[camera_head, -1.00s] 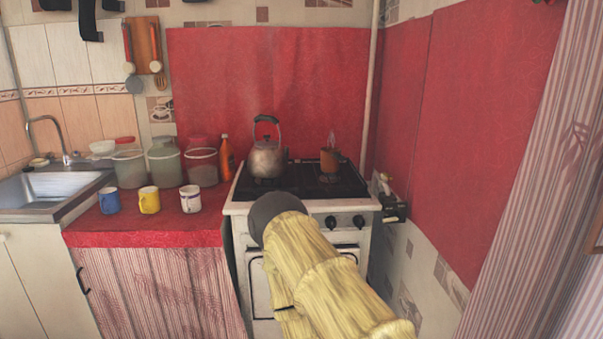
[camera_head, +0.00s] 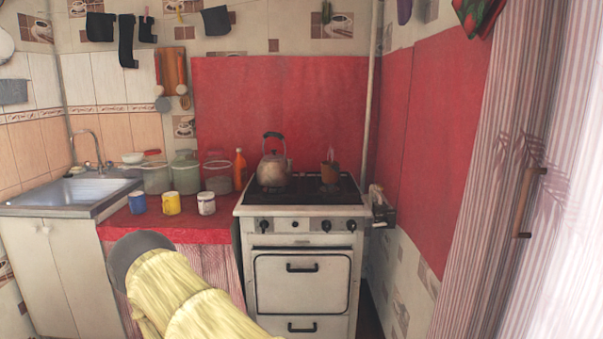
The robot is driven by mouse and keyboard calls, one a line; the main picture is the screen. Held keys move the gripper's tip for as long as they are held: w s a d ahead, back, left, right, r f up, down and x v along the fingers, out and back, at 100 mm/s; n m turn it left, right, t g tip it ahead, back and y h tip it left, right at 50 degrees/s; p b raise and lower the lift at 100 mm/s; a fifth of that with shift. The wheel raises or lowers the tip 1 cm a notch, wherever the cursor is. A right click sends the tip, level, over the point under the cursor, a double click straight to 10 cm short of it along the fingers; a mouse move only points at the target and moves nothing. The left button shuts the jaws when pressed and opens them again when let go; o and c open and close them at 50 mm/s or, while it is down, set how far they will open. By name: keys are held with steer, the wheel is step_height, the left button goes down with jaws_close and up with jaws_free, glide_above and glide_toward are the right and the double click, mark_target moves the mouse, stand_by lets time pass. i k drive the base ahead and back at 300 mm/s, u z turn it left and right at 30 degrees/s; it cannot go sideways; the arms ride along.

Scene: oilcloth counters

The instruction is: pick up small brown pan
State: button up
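A small brown pan (camera_head: 329,173) sits on the right side of the white stove's (camera_head: 300,228) dark top, with its handle pointing up. It stands to the right of a grey metal kettle (camera_head: 273,168). My yellow arm with a dark grey rounded end fills the lower left of the view, in front of the counter and left of the stove. It is well short of the pan. No gripper fingers show.
A red-covered counter (camera_head: 180,234) left of the stove holds blue, yellow and white mugs, several jars and an orange bottle (camera_head: 240,170). A sink (camera_head: 75,191) is at far left. A red wall panel and striped curtain (camera_head: 500,200) bound the right side.

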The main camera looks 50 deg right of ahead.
mark_target(330, 171)
steer(key=u, duration=0.05)
steer(key=i, duration=1.45)
steer(key=z, duration=0.95)
steer(key=i, duration=0.8)
steer(key=z, duration=0.9)
